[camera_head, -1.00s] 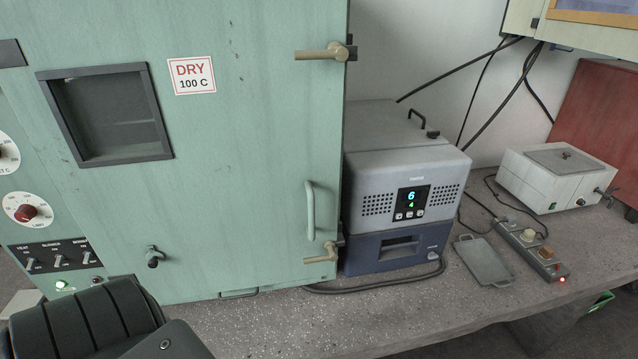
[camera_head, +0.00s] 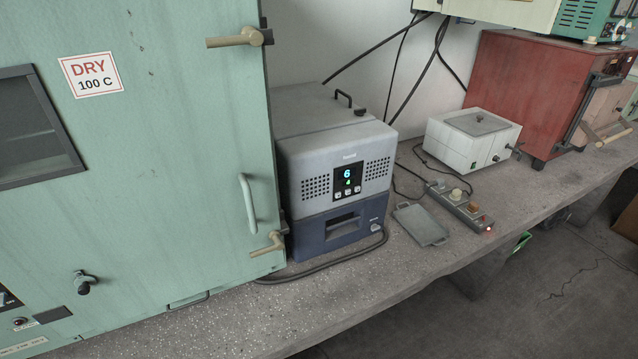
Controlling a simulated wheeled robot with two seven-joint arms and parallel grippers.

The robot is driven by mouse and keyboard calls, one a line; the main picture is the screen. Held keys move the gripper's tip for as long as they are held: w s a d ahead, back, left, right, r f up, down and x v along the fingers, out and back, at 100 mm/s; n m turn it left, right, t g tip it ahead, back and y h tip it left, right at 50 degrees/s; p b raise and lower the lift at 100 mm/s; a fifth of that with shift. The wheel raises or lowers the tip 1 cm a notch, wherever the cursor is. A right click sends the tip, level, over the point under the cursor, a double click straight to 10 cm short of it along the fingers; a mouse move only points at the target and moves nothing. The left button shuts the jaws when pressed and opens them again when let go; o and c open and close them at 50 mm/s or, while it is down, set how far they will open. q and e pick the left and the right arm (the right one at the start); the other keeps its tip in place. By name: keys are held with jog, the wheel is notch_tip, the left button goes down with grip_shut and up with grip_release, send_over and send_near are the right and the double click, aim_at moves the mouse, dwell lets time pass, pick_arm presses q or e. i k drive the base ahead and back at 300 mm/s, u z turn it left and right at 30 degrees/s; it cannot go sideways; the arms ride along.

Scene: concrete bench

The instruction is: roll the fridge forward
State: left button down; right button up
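I cannot make out anything that is clearly a fridge. A grey and dark-blue box (camera_head: 335,170) with vents and a lit display reading 6 and 4 stands on the bench; I cannot tell what it is. To its left is a large green cabinet (camera_head: 170,150) with a window, tan latches, a handle and a "DRY 100 C" label; its door is shut. Neither of my grippers is in view.
The concrete bench (camera_head: 230,315) runs to the upper right. On it are a grey tray (camera_head: 420,224), a power strip (camera_head: 460,208) with a red light, a white box (camera_head: 473,140) and a red cabinet (camera_head: 525,85).

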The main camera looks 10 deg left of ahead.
aim_at(312, 167)
jog(key=z, duration=2.15)
jog(key=i, duration=1.2)
jog(key=u, duration=2.2)
